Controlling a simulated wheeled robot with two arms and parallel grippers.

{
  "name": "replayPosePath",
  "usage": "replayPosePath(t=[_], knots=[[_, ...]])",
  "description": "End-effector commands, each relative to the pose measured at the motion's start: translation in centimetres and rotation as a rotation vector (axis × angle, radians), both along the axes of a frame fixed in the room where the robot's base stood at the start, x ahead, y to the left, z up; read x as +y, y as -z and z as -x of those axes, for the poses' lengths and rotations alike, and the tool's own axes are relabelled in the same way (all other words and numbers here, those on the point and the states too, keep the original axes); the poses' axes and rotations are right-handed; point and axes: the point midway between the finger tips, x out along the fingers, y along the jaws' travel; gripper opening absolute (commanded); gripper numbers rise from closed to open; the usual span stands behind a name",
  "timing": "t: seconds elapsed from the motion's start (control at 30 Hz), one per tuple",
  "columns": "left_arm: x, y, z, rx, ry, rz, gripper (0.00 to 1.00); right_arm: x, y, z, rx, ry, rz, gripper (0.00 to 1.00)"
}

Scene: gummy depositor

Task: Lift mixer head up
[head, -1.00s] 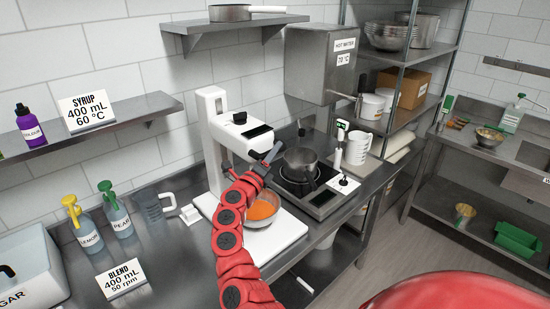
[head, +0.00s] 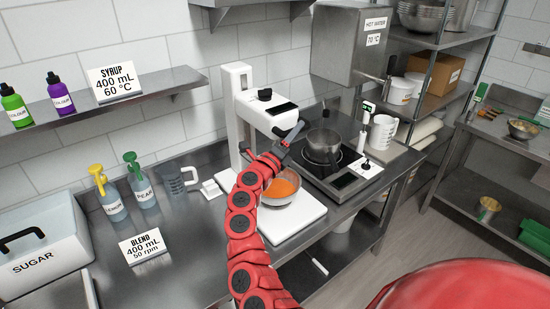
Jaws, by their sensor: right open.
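The white mixer stands on the counter, with its head (head: 264,112) extending from a tall column (head: 238,90) over a glass bowl (head: 283,188) of orange liquid. The head looks about level. A black knob and a dark panel are on its top. My right gripper (head: 292,135) is at the front end of the mixer head, with its red arm passing in front of the bowl. It is open; I cannot tell whether its fingers touch the head. The arm hides part of the bowl and the head's underside. My left gripper is out of view.
A saucepan (head: 323,142) sits on a hot plate (head: 345,181) right of the mixer. A white jug (head: 382,133) stands behind it.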

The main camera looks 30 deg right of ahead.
Motion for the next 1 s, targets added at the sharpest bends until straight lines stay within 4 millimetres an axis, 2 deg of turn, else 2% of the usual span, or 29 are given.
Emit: replayPosePath(t=[0.03, 0.23, 0.3, 0.5, 0.7, 1.0], knots=[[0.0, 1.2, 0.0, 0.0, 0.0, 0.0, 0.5, 1.2, 1.1, 0.4, 0.0, -0.004, -0.005, 0.57], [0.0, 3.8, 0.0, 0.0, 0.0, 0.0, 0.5, 6.1, 2.3, 2.7, 0.0, -0.005, -0.003, 0.57], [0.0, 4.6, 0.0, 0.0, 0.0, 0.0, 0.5, 7.8, 2.6, 3.3, -0.001, -0.007, -0.002, 0.57], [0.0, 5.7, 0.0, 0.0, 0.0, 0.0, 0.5, 11.3, 3.1, 5.1, 0.002, -0.003, 0.001, 0.57], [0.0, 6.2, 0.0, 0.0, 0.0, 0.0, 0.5, 13.0, 3.2, 6.0, 0.001, 0.0, 0.0, 0.57], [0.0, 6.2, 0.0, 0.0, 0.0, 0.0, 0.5, 13.3, 3.1, 6.1, 0.0, 0.001, 0.001, 0.57]])
